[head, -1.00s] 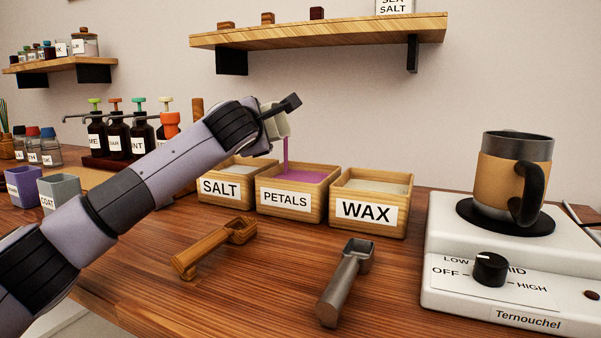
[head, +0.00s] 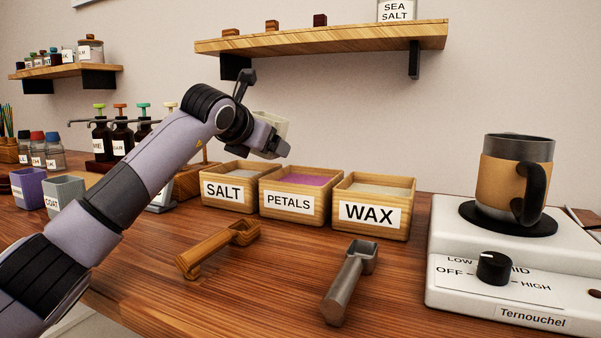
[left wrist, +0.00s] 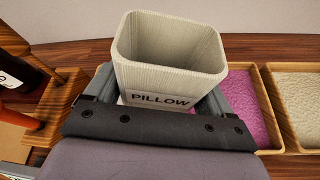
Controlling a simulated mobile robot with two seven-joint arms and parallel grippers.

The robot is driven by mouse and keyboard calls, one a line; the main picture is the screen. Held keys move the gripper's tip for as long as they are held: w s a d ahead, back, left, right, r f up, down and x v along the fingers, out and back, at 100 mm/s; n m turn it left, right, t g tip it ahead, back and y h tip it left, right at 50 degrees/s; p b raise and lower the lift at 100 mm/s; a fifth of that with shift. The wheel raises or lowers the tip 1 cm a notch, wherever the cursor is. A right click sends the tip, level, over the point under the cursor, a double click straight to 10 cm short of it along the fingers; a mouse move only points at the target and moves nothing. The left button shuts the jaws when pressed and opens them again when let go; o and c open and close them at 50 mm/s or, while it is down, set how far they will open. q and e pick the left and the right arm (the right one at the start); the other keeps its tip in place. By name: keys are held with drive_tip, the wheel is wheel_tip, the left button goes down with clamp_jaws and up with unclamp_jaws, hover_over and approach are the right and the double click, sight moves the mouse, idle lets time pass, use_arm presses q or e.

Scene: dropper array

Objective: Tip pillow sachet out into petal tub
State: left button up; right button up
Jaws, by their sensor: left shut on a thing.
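The pillow sachet is a cream square cup labelled PILLOW; my left gripper is shut on it. In the left wrist view the sachet (left wrist: 170,45) is upright, mouth up, and its visible inside looks empty. In the head view the sachet (head: 272,122) is partly hidden behind my left gripper (head: 275,145), above the back of the salt and petal tubs. The petal tub (head: 327,187) is a wooden box labelled PETALS with purple contents, which also show in the left wrist view (left wrist: 246,105). My right gripper is not in view.
The salt tub (head: 207,200) and wax tub (head: 340,190) flank the petal tub. A wooden scoop (head: 215,245) and a metal scoop (head: 348,285) lie in front. A hotplate (head: 440,270) with a mug (head: 500,180) stands right. Pump bottles (head: 122,138) stand left.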

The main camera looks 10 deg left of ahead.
sight(273, 117)
use_arm(q)
drive_tip(key=shift+w+d+r+h+p, duration=0.25)
drive_tip(key=shift+d+r+p, duration=0.15)
drive_tip(key=shift+r, duration=0.2)
drive_tip(key=shift+w+d+r+h+p, duration=0.15)
drive_tip(key=shift+w+d+r+p, duration=0.15)
drive_tip(key=shift+d+r, duration=0.25)
drive_tip(key=shift+s+a, duration=0.15)
drive_tip(key=shift+a, duration=0.1)
drive_tip(key=shift+a+r+p, duration=0.1)
drive_tip(key=shift+r+p, duration=1.1)
drive_tip(key=shift+r, duration=0.35)
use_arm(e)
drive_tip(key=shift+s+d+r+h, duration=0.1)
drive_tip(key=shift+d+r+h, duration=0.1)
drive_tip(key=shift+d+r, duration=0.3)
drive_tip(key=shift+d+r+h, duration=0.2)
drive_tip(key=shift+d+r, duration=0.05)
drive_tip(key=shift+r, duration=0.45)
